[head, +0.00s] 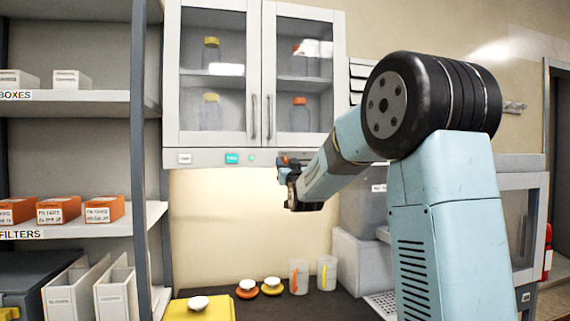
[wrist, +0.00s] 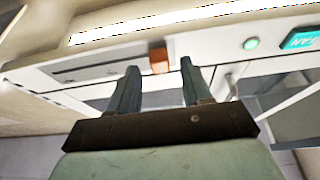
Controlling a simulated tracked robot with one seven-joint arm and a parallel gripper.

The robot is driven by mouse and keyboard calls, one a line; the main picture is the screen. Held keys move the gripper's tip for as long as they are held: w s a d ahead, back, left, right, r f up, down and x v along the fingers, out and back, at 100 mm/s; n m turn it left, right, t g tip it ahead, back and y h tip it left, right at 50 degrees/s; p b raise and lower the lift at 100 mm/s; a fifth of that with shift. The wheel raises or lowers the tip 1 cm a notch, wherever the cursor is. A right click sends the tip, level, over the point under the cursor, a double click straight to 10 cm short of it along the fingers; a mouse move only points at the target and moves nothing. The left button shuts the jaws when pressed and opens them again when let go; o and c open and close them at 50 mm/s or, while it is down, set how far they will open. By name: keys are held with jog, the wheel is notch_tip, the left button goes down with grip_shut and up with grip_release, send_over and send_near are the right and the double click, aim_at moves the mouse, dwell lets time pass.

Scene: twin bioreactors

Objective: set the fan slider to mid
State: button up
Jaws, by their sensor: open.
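The fan slider's orange knob (wrist: 159,59) shows in the wrist view on the pale front panel under the cabinet. A dark slot (wrist: 92,70) runs from near the knob toward the left of that view. The knob appears at the slot's right end there. My gripper (wrist: 158,67) is open, with one finger on each side of the knob. I cannot tell whether either finger touches it. In the head view my gripper (head: 284,168) is at the panel, right of the green light, and covers most of the slider there.
The panel also carries a green light (wrist: 250,43) and a teal button (wrist: 302,39). Above it are glass cabinet doors (head: 212,75) with bottles inside. Below, the dark bench (head: 262,306) holds small white-topped items and two clear cups. A shelf unit (head: 138,150) stands left.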

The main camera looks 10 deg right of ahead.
jog(key=shift+w+r, duration=0.3)
jog(key=shift+w, duration=0.3)
jog(key=shift+c, duration=0.3)
grip_shut()
